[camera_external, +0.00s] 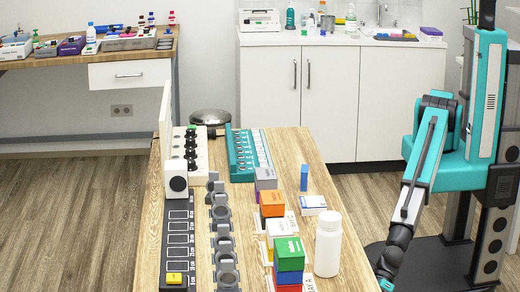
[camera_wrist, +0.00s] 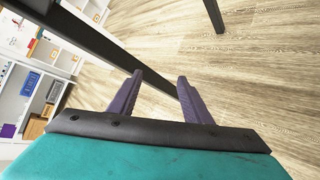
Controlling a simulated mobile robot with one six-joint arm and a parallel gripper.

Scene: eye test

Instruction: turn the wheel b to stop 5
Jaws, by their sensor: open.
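I cannot tell which part is wheel b; no letter or stop number is readable. A white panel with several round black knobs (camera_external: 191,150) stands at the far left of the wooden table. A teal rack (camera_external: 248,153) with rows of small parts lies beside it. A row of grey ring-shaped pieces (camera_external: 222,228) runs along the table toward the front. My gripper (camera_wrist: 160,76) is open and empty, its two purple fingers apart over floor in the wrist view. In the external view my arm hangs down right of the table, away from these things, its tip near the bottom edge.
The wooden table (camera_external: 308,160) also bears a black strip (camera_external: 177,240) with a yellow block, coloured boxes (camera_external: 288,253), a white bottle (camera_external: 328,243) and a blue block (camera_external: 304,177). A dark bar (camera_wrist: 95,38) crosses the wrist view.

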